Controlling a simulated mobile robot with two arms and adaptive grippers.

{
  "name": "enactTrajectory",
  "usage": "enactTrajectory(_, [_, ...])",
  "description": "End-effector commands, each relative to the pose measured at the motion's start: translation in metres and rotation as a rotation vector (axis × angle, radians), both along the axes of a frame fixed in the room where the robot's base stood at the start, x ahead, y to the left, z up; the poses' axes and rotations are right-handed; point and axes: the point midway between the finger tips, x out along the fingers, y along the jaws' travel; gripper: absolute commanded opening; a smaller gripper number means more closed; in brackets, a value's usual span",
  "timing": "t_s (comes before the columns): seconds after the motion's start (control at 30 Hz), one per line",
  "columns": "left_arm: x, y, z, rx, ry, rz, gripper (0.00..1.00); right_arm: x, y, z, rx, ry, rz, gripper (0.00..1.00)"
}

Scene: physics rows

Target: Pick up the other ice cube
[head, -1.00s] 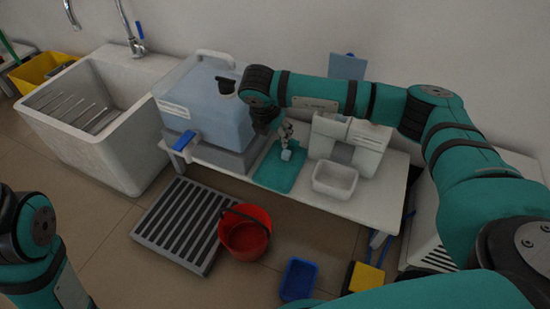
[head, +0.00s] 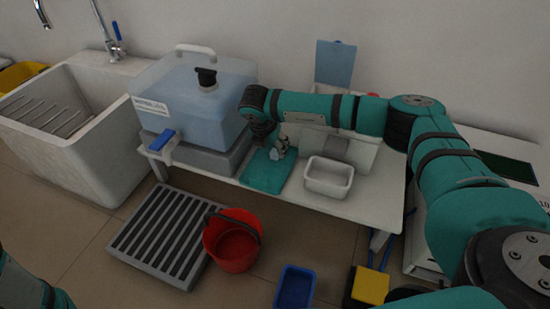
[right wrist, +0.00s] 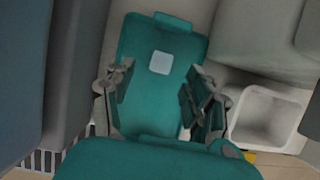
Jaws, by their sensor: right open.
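A pale, squarish ice cube (right wrist: 161,63) lies on the teal mat (right wrist: 145,40) in the right wrist view. The mat also shows on the white table in the head view (head: 262,178). My right gripper (right wrist: 158,85) is open and empty over the mat, its fingers apart on either side, with the cube just beyond the space between them. In the head view my right gripper (head: 277,150) hangs over the mat's far part, and I cannot clearly make out the cube there. My left gripper is out of view.
A white bin (head: 328,190) stands right of the mat and looks empty. A blue water container (head: 190,105) stands close on the left. A white appliance (head: 350,152) is behind. A red bucket (head: 232,245), a grey grate (head: 160,240) and a blue tub (head: 296,290) are on the floor.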

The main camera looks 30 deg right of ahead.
Motion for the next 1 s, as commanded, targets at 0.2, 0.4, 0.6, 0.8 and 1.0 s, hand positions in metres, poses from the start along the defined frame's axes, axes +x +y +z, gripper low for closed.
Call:
enactTrajectory(0.2, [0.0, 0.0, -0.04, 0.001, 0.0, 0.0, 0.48, 0.009, -0.014, -0.034, 0.0, 0.0, -0.001, 0.54])
enactTrajectory(0.4, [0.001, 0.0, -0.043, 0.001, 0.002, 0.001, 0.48, 0.012, -0.017, -0.038, 0.004, -0.001, 0.0, 0.54])
enactTrajectory(0.6, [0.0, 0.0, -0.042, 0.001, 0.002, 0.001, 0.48, 0.012, -0.017, -0.037, 0.003, 0.0, 0.001, 0.43])
enactTrajectory(0.8, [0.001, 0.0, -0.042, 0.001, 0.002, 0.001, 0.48, 0.012, -0.017, -0.037, 0.002, 0.001, 0.0, 0.17])
enactTrajectory(1.0, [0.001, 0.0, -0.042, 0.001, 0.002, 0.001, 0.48, 0.012, -0.017, -0.038, 0.002, 0.001, 0.0, 0.09])
